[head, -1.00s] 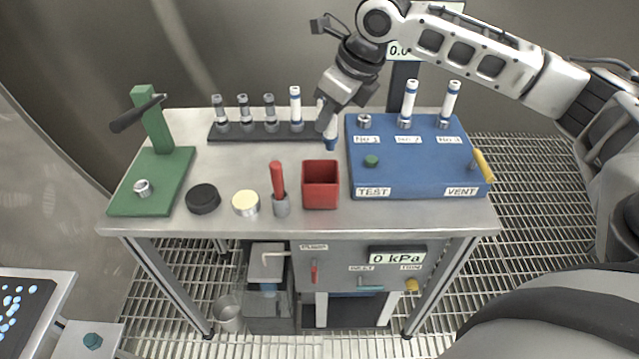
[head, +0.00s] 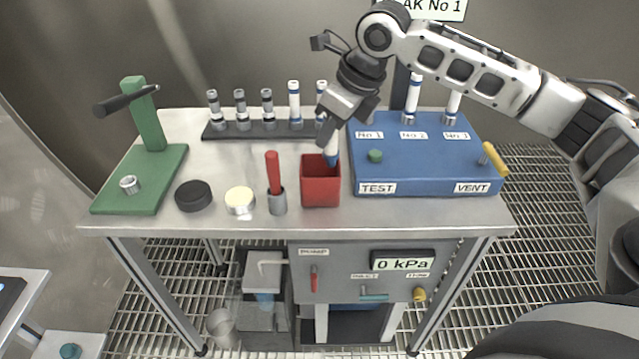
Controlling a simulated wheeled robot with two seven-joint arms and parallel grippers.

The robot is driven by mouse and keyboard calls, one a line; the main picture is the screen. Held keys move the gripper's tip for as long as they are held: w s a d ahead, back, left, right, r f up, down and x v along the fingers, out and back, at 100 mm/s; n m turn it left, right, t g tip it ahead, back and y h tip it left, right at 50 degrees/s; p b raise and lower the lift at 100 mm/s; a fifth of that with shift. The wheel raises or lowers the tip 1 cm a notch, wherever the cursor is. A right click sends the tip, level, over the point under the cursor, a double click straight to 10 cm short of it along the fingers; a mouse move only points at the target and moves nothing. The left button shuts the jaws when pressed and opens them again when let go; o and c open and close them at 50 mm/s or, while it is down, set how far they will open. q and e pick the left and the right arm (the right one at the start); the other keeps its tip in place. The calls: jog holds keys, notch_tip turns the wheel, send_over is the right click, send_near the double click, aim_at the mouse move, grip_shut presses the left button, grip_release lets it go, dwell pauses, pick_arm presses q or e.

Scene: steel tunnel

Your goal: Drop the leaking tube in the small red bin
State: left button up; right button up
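My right gripper (head: 331,132) is shut on a white tube with a blue end (head: 332,153) and holds it pointing down. The tube's lower end is at the back right of the small red bin's (head: 321,190) opening; I cannot tell whether it is inside the rim. The red bin stands near the table's front edge, left of the blue test block (head: 425,180). Two white tubes (head: 412,98) stand in the block's sockets. A sign at the top, partly hidden by my arm, reads "AK No 1". My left gripper is not in view.
A dark rack (head: 215,133) with several tubes stands at the back. A red-handled tool in a grey holder (head: 277,200) is just left of the bin. A cream disc (head: 240,201), a black disc (head: 193,195) and a green press (head: 150,170) are further left.

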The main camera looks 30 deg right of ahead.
jog(key=o, duration=0.4)
jog(key=shift+o, duration=0.2)
jog(key=shift+r, duration=0.1)
jog(key=p+v, duration=0.2)
jog(key=v, duration=1.3)
jog(key=shift+s+r, duration=0.15)
jog(key=shift+r, duration=0.25)
jog(key=shift+f, duration=0.1)
